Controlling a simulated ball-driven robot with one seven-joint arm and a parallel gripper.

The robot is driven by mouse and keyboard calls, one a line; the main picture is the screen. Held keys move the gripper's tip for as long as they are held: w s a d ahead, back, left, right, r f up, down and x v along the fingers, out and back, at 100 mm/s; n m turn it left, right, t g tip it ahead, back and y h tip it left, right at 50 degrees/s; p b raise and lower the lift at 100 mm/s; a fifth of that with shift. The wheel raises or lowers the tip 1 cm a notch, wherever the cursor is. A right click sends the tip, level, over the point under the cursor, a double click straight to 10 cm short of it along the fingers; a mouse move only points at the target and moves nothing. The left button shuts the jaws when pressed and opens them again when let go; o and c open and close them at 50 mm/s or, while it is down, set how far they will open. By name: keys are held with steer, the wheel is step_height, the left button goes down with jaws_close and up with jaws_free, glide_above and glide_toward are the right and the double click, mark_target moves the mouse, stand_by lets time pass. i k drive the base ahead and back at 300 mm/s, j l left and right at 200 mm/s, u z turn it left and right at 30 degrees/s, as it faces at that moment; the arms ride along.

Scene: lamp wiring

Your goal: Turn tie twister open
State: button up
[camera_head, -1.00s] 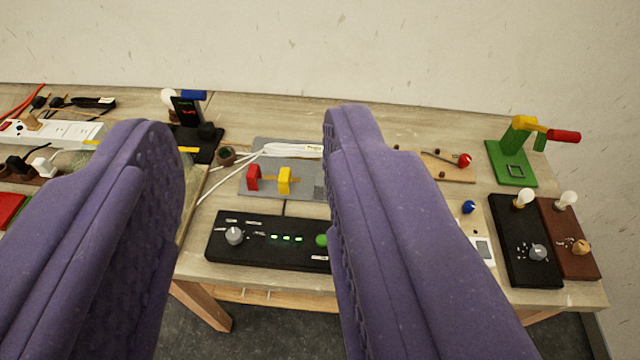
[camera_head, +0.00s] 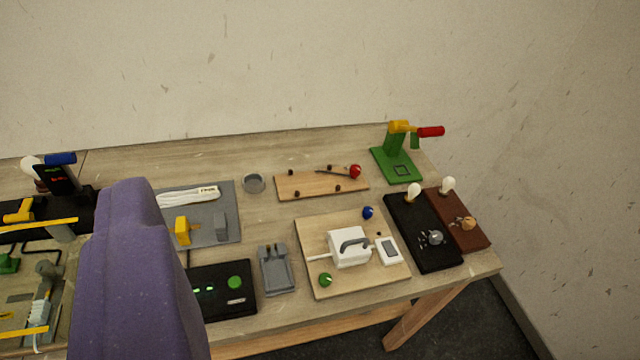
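No part is labelled clearly enough for me to tell which is the tie twister. A white box with a dark curved handle and a thin rod to its left (camera_head: 350,250) sits on a wooden board (camera_head: 320,228) right of centre. That board also bears a green knob (camera_head: 325,280), a blue knob (camera_head: 368,212) and a small white display unit (camera_head: 389,251). One purple finger of my gripper (camera_head: 140,265) shows at the lower left, well left of this board. The other finger is not visible, and I see nothing held.
A grey plate (camera_head: 222,198) bears a white cable bundle and yellow and grey blocks. A black panel (camera_head: 225,300) is partly behind the finger. Nearby are a grey holder (camera_head: 276,270), black (camera_head: 435,255) and brown (camera_head: 465,225) bulb boards, and a green stand (camera_head: 397,165). Bare wood lies along the back.

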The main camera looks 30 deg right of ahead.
mark_target(355, 171)
steer(key=i+l+z, duration=0.3)
steer(key=i+z, duration=0.2)
steer(key=i, duration=0.15)
steer(key=i+z, duration=0.5)
steer(key=i, duration=0.15)
